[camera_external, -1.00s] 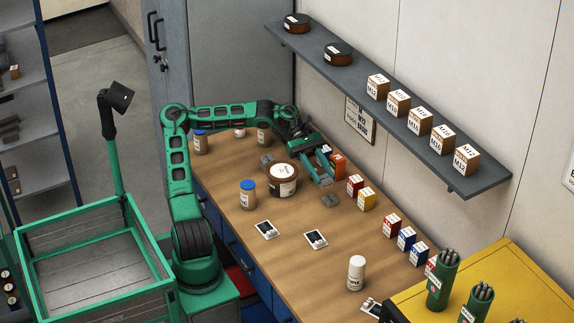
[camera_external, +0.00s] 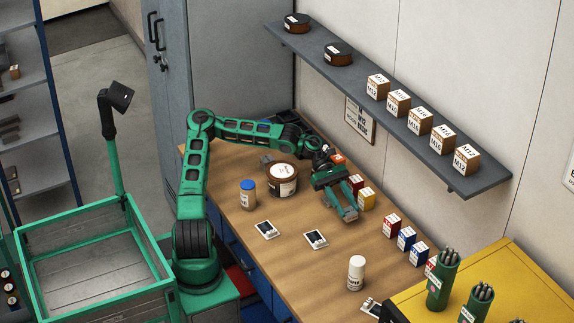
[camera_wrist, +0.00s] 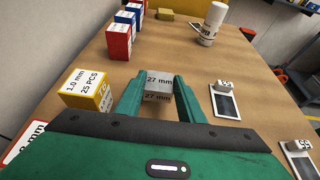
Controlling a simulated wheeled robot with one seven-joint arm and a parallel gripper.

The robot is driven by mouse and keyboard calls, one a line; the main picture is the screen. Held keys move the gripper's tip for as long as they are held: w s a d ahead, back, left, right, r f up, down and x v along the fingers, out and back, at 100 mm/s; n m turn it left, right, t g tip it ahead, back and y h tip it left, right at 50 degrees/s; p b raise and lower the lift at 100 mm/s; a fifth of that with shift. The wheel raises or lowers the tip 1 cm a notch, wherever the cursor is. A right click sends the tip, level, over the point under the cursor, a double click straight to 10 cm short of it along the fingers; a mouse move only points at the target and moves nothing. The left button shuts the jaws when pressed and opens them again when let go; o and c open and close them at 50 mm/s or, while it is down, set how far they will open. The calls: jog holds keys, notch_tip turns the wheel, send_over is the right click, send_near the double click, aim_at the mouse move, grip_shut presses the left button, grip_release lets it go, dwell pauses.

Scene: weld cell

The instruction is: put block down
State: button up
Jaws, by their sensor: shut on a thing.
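My gripper (camera_external: 349,216) reaches down over the wooden bench, to the left of the yellow box in the external view. In the wrist view, my gripper (camera_wrist: 158,92) is shut on a grey block (camera_wrist: 158,80) marked 27 mm, which sits between the fingertips. The mark shows twice, one above the other. In the external view the fingers mostly cover the block. I cannot tell whether it touches the bench (camera_external: 290,265).
A yellow box (camera_wrist: 88,90) stands close beside the fingers, with a red box (camera_external: 356,182) behind it. Two dark cards (camera_external: 316,239) (camera_external: 267,230) and a white bottle (camera_external: 356,272) lie or stand nearer. A brown tub (camera_external: 283,180) is to the left. Bare wood lies between.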

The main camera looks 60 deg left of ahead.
notch_tip(320, 180, down, 3)
jog(key=shift+r, duration=0.2)
jog(key=o, duration=1.2)
jog(key=shift+o, duration=0.2)
jog(key=v, duration=1.2)
